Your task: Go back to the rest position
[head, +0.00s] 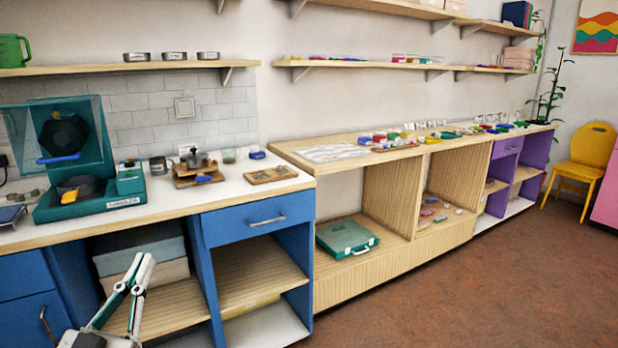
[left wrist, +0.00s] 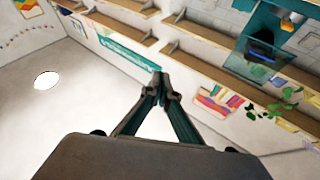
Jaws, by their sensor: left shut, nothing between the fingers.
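My left gripper (head: 143,270) shows at the lower left of the head view, in front of the blue cabinet's open shelves. Its fingers point upward and it holds nothing. In the left wrist view the left gripper (left wrist: 165,78) has its fingertips together, with nothing between them. Behind them in that view are wall shelves and a pale ceiling or wall, seen tilted. My right gripper does not show in either view.
A white-topped counter (head: 225,187) with a teal machine (head: 85,165) stands behind the gripper. Wooden shelving (head: 390,200) runs to the right, with a teal case (head: 346,238) inside. A yellow chair (head: 583,165) stands far right. The brown floor (head: 490,290) is clear at lower right.

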